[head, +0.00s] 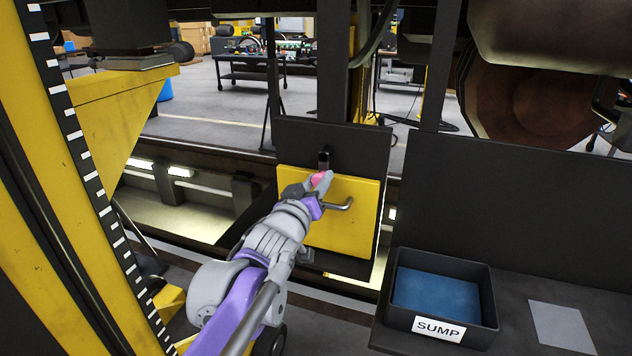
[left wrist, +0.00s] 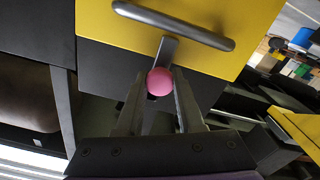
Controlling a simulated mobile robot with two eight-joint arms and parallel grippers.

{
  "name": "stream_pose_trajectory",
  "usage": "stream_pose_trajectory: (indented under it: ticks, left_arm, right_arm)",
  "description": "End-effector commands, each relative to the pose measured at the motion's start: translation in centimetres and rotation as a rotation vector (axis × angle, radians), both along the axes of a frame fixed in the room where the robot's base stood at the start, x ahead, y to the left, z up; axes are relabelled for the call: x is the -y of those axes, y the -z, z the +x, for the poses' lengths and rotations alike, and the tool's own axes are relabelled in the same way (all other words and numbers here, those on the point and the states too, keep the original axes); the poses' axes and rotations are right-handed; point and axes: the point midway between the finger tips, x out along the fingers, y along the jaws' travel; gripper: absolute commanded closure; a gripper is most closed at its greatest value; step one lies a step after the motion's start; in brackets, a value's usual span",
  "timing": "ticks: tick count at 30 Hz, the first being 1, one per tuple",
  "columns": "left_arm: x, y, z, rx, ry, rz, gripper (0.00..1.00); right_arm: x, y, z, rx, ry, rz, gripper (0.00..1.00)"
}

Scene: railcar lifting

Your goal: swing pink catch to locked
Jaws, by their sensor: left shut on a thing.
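The pink catch shows as a round pink knob (head: 320,178) on a short dark arm at the top edge of a yellow panel (head: 345,238). In the left wrist view the pink knob (left wrist: 160,81) sits between the fingertips, and its grey arm overlaps the panel's edge. My left gripper (head: 318,184) is shut on the pink knob and partly hides it in the head view. A grey bar handle (head: 340,204) is fixed to the panel; it also shows in the left wrist view (left wrist: 172,25). My right gripper is not in view.
A black bin (head: 480,325) labelled SUMP, with a blue bottom, stands on a dark ledge at the right. A grey plate (head: 560,327) lies beside it. A yellow column (head: 50,190) with white marks rises at the left. Dark posts stand behind the panel.

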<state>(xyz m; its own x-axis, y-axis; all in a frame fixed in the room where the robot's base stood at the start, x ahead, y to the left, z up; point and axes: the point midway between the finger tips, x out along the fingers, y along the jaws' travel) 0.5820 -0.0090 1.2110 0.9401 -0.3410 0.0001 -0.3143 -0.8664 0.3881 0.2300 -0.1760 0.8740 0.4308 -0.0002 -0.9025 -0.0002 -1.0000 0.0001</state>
Motion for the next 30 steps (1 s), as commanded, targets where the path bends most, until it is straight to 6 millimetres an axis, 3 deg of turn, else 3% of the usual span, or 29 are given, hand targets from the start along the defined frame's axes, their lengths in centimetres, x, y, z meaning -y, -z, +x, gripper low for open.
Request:
stream_pose_trajectory:
  ticks: [13, 14, 18, 19, 30]
  left_arm:
    - [0.07, 0.03, -0.03, -0.005, 0.000, -0.011, 1.00]
    - [0.07, 0.03, -0.03, -0.005, 0.000, -0.011, 0.62]
    - [0.07, 0.02, -0.03, -0.005, 0.000, -0.010, 0.36]
    - [0.07, 0.02, -0.03, -0.005, 0.000, -0.010, 0.33]
    - [-0.12, -0.01, -0.47, -0.003, 0.000, -0.009, 0.33]
  right_arm:
    - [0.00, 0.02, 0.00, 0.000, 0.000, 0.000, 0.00]
    - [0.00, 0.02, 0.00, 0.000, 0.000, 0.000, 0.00]
    - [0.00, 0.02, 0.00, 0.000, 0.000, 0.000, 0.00]
    - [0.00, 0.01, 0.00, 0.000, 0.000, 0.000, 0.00]
    - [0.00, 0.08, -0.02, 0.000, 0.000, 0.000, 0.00]
